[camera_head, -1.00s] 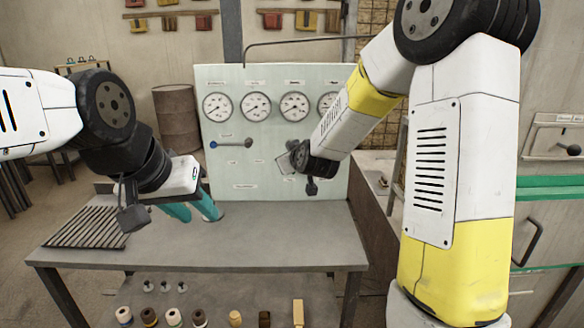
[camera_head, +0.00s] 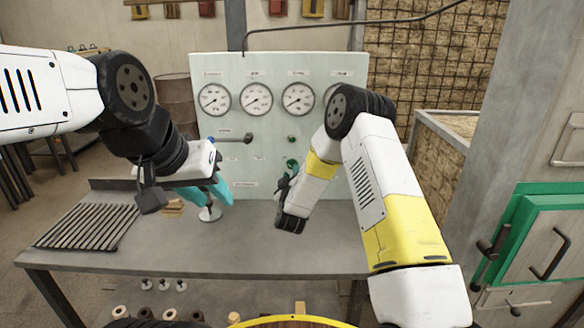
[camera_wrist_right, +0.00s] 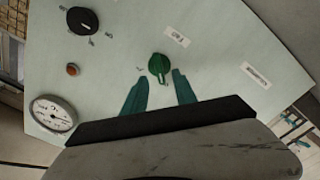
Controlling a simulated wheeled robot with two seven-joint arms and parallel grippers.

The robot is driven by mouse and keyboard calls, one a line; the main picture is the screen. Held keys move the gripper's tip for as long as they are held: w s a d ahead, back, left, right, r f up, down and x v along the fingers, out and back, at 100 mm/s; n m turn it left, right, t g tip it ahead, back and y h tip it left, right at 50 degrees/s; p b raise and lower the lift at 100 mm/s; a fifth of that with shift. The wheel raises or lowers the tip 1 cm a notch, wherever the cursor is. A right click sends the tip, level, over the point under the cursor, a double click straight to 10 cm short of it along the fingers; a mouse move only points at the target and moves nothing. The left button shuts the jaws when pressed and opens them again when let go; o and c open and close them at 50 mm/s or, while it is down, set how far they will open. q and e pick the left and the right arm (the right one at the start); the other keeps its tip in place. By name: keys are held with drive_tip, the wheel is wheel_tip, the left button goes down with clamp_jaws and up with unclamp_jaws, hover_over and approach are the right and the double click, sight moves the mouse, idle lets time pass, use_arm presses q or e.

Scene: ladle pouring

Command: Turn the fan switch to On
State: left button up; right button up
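A pale upright panel (camera_head: 330,165) stands at the back of the workbench. In the right wrist view a green knob (camera_wrist_right: 159,68) on the panel lies just beyond and between the teal fingertips of my right gripper (camera_wrist_right: 159,78). The fingers are apart, and I see no clear contact. Small labels sit near the knob, too small to read surely. The green knob also shows in the head view (camera_head: 291,163), beside my right wrist; the right fingers are mostly hidden there. My left gripper (camera_head: 219,196) hangs over the bench with teal fingers apart, nothing seen held.
A black knob (camera_wrist_right: 82,20) and an orange button (camera_wrist_right: 72,70) share the panel, with gauges (camera_head: 257,98) above and a lever (camera_head: 236,139) at left. A slatted grate (camera_head: 88,227) lies on the bench (camera_head: 270,250). A small round-based stand (camera_head: 210,213) is below my left fingers.

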sight(291, 167)
drive_tip(key=shift+w, duration=1.8)
clamp_jaws()
